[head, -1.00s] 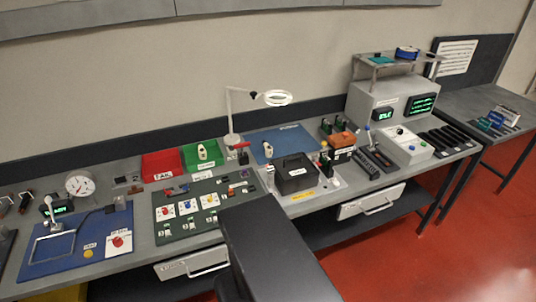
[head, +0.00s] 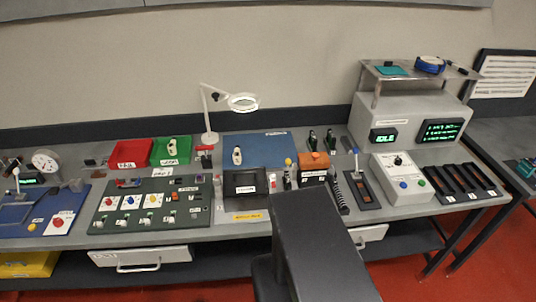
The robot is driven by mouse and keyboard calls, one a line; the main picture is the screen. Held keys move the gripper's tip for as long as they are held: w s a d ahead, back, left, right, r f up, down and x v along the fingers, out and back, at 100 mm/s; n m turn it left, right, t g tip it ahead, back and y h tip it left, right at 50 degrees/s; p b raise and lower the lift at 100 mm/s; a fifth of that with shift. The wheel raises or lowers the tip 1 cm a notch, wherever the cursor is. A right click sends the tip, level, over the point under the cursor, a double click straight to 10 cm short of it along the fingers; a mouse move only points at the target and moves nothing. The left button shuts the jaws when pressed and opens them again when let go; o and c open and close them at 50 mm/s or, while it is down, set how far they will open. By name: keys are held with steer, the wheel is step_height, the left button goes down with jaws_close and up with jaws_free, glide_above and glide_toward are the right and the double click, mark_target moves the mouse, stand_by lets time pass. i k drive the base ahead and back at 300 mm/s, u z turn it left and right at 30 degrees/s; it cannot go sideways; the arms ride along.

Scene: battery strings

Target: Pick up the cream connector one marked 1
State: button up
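A small upright cream piece (head: 237,156) with a dark mark stands on the left part of the blue mat (head: 270,146). Another cream piece (head: 172,147) stands in the green bin (head: 158,158) to its left. Both look like connectors, but I cannot read a number on either. My own dark arm part fills the lower middle of the head view and covers some of the bench front. My gripper's fingers do not show.
A magnifier lamp (head: 242,102) stands left of the mat, its ring above it. A black box (head: 245,184) is in front of the mat. A red bin (head: 131,152) is left of the green one. A grey test unit (head: 410,122) stands at right.

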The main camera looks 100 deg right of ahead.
mark_target(237, 156)
steer(key=u, duration=0.05)
steer(key=k, duration=1)
steer(key=z, duration=0.35)
